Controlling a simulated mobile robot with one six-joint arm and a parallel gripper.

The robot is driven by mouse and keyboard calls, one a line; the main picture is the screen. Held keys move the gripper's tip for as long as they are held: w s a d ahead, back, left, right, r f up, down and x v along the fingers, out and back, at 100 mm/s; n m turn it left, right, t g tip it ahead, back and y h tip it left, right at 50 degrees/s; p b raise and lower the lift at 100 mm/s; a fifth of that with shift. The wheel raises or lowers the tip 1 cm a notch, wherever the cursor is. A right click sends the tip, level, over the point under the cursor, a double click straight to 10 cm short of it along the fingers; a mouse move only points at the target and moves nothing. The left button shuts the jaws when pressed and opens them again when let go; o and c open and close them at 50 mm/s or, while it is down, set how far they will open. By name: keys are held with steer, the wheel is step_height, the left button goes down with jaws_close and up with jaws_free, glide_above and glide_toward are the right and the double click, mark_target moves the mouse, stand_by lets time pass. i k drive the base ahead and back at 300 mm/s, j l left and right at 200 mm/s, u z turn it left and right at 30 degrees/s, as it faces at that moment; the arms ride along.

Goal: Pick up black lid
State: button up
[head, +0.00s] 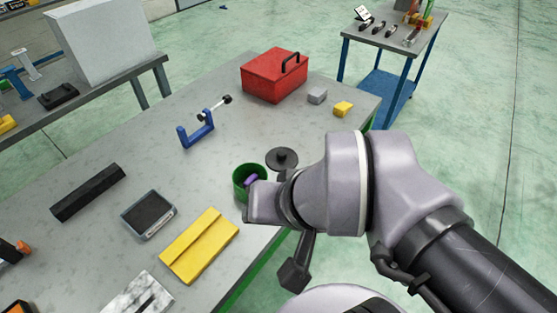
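The black lid (282,158) is a round dark disc with a small raised knob. It lies on the grey workbench (110,225), just behind and to the right of a green cup (241,172). A purple item (251,181) shows in the cup's mouth. My grey wrist is in front of the cup and close to the lid in the picture, covering part of the cup. I cannot make out my fingertips clearly, so I cannot tell whether they are open or touch anything. The lid's near edge is close to my arm.
A red toolbox (275,76), grey block (317,95) and yellow block (343,108) stand at the back. A blue clamp-like tool (196,131) lies left of them. A yellow case (199,246), black-screened device (148,215) and black bar (88,192) lie nearer.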

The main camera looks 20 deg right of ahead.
mark_target(277, 159)
steer(key=i+l+u, duration=0.15)
steer(key=l+u, duration=0.25)
steer(key=i+l+u, duration=0.1)
steer(key=l+u, duration=0.6)
steer(key=u, duration=0.15)
steer(key=l+u, duration=0.4)
steer(key=k+l+u, duration=0.1)
steer(key=l+u, duration=0.3)
